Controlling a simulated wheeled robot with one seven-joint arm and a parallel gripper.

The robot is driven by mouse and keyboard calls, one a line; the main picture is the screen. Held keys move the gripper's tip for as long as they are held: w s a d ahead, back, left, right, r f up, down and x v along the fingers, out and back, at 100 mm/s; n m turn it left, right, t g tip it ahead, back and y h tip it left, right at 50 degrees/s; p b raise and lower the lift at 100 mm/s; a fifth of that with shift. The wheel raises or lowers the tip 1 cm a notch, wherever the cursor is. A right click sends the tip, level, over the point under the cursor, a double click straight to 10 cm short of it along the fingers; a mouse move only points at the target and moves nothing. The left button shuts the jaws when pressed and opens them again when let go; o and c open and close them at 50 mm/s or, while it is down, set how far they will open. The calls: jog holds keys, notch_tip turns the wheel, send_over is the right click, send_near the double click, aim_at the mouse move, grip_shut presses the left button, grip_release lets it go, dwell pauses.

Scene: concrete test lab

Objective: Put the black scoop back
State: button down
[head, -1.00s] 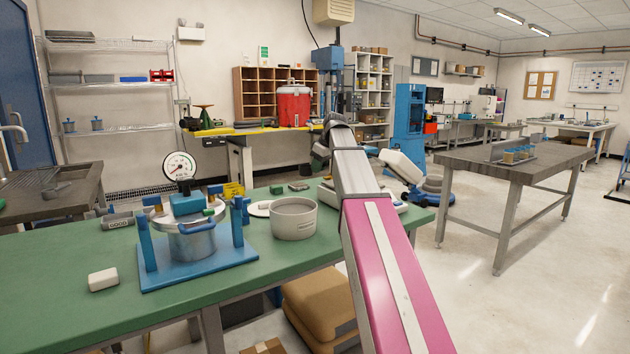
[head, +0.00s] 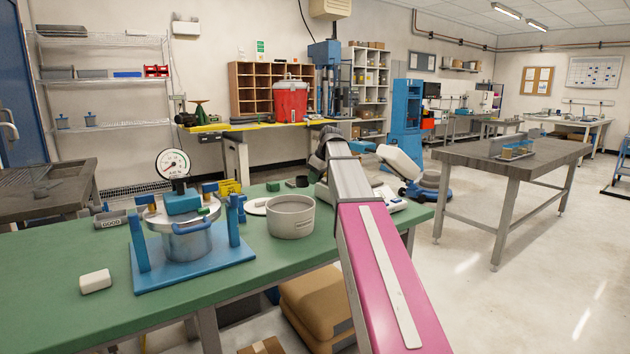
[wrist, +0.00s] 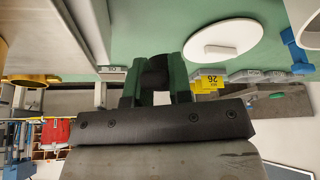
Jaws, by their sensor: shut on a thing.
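In the wrist view my gripper (wrist: 155,80) has two green-tipped fingers shut on a small dark thing, which I take to be the black scoop (wrist: 154,68). Most of its shape is hidden between the fingers.
A white disc (wrist: 225,38) lies near my gripper, with a yellow sign (wrist: 208,82) nearby.

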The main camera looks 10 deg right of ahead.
jog(key=shift+f, duration=3.25)
jog(key=shift+f, duration=0.4)
jog(key=c, duration=1)
grip_release()
jog(key=shift+o, duration=0.2)
jog(key=shift+r, duration=0.15)
jog(key=shift+r, duration=3.35)
